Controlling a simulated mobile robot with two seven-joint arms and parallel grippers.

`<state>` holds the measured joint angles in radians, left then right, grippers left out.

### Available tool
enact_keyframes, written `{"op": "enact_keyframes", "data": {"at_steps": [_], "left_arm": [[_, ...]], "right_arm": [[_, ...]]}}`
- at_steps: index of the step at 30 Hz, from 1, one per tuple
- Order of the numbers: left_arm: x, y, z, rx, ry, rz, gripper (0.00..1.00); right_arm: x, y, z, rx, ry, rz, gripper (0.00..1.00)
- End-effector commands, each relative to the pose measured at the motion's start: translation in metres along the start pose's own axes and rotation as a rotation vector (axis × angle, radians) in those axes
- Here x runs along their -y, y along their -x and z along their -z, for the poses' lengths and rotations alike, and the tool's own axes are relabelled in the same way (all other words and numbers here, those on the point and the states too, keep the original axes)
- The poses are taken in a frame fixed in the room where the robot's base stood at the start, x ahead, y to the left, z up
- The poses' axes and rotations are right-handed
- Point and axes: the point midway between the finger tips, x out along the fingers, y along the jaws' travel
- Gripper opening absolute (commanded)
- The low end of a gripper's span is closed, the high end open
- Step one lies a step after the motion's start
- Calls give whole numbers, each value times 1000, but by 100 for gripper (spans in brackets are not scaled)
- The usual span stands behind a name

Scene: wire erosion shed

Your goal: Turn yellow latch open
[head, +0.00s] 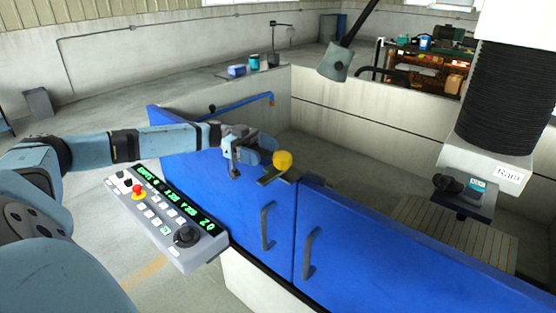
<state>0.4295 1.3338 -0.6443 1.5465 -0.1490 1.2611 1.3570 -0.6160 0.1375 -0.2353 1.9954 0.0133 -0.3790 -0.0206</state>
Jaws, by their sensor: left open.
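The yellow latch knob (283,160) sits at the top edge of the blue double doors, above a dark flat bar (272,177) near the seam between them. My left gripper (256,160) is just left of the knob, above the left door's top edge. It is open, and its fingers are partly hidden by its own body. I cannot tell whether it touches the latch. Both blue doors (215,190) look closed, each with a dark vertical handle. My right gripper is not in view.
A control panel (165,217) with a red button stands left of the doors, below my left arm. A lamp (336,62) hangs over the open tank. The machine ram (487,165) is at the right. A blue rail (245,102) runs behind my left gripper.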

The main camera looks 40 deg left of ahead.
Motion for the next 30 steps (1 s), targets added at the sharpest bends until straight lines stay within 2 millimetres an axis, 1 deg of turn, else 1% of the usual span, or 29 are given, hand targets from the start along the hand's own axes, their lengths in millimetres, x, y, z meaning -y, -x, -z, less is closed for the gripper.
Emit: {"op": "enact_keyframes", "data": {"at_steps": [1,3,6,9,12,16,30], "left_arm": [[0,13,-4,2,0,3,74],[1,29,-3,2,-1,4,74],[0,47,-2,1,-2,2,74],[0,61,-2,0,-1,2,74],[0,69,-1,-1,-1,0,74],[0,73,0,-1,-1,-1,74],[0,73,0,-1,-1,-1,74]], "right_arm": [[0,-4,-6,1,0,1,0],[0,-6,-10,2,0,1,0],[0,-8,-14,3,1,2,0],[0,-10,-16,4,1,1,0],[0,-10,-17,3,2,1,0],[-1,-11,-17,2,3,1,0],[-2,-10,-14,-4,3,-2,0]]}}
